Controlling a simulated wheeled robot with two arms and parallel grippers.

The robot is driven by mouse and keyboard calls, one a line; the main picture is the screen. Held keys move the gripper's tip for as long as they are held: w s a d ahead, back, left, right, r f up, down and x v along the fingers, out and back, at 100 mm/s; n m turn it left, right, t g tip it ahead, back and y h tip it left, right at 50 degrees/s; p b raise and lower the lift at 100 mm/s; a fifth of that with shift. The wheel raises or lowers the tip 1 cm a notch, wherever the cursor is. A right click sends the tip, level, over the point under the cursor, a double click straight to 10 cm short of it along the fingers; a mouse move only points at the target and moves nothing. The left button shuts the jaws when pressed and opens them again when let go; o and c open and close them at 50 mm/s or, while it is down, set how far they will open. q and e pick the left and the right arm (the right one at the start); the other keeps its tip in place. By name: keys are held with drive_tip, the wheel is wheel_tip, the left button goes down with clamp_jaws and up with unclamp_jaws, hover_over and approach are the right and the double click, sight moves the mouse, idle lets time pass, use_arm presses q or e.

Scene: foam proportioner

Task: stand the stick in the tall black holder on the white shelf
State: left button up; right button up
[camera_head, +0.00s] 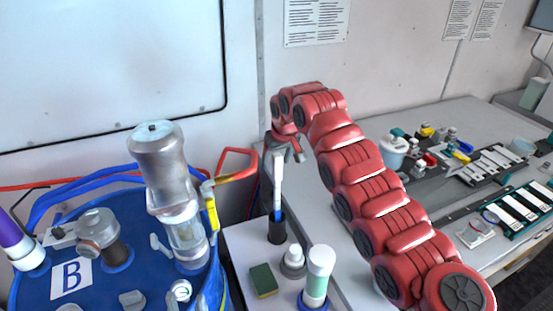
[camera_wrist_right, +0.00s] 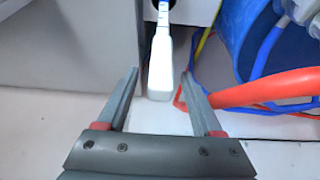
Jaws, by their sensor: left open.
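The stick (camera_head: 278,180), white with a blue lower part, stands near upright. Its blue end goes into the mouth of the tall black holder (camera_head: 277,231) on the white shelf (camera_head: 240,239). My right gripper (camera_head: 286,151) is at the stick's top, with its red arm coming in from the right. In the right wrist view, the stick's wide white end (camera_wrist_right: 160,68) lies between the two open fingers (camera_wrist_right: 160,73), with a visible gap on each side. The holder's dark opening (camera_wrist_right: 157,4) is cut by that view's top edge. My left gripper is not in view.
A blue drum (camera_head: 120,286) with a metal-and-glass fitting (camera_head: 165,170) stands left of the shelf. A red pipe handle (camera_head: 237,165) is close to my right gripper.

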drive_tip(key=shift+r, duration=0.25)
drive_tip(key=p+v, duration=0.2)
drive_tip(key=v, duration=1.5)
drive_tip(key=shift+s, duration=0.15)
drive_tip(key=shift+d+f, duration=0.1)
drive_tip(key=shift+f, duration=0.05)
